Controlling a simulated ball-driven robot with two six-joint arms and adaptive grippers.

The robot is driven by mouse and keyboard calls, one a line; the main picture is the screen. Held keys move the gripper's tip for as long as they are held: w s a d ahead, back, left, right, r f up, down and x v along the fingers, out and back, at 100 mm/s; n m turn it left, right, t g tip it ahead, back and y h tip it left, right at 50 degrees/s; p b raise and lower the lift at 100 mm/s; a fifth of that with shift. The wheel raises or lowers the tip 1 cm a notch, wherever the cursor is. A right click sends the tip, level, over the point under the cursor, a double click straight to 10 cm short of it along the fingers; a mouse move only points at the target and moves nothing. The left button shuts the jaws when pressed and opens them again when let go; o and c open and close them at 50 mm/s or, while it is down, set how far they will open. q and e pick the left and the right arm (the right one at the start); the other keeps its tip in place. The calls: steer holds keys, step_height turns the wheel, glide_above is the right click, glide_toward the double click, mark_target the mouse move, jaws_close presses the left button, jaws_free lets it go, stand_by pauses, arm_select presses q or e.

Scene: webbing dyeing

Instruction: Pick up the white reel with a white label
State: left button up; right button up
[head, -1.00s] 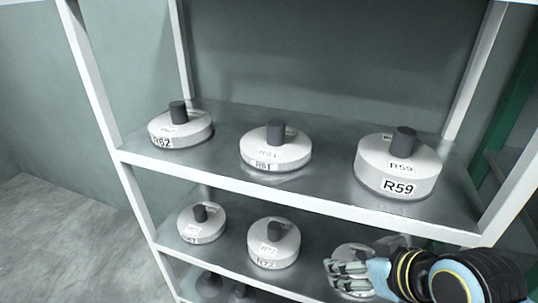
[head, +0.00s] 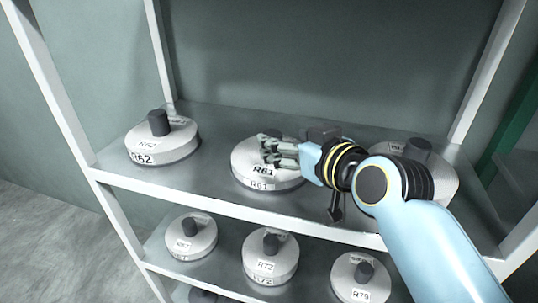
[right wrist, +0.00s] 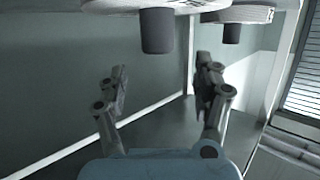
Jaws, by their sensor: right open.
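Several round white reels with white labels and dark upright knobs stand on the shelves. Reel R61 (head: 243,172) is in the middle of the upper shelf, with R62 (head: 178,150) to its left. A large reel (head: 440,178) at right is partly hidden behind my right arm. My right gripper (head: 272,149) is open and empty over R61, at the height of its knob, which it mostly hides. In the right wrist view the picture is inverted; a dark knob (right wrist: 157,32) lies ahead of the open fingers (right wrist: 163,80), apparently untouched. My left gripper is not in view.
The upper shelf (head: 215,122) has bare metal between and behind the reels. White posts (head: 60,90) bound the rack at both sides. The lower shelf holds more labelled reels, among them R72 (head: 271,262) and R79 (head: 352,283), below my right arm.

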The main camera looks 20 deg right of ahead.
mark_target(271, 133)
steer(key=shift+x, duration=0.95)
steer(key=x, duration=0.4)
steer(key=shift+w+d+f, duration=0.1)
steer(key=shift+w+f, duration=0.1)
steer(key=shift+w, duration=0.1)
steer(key=shift+w+f, duration=0.15)
steer(key=shift+w, duration=0.15)
steer(key=c, duration=0.5)
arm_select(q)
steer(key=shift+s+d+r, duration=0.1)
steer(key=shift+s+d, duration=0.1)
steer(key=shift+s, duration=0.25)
arm_select(e)
jaws_close()
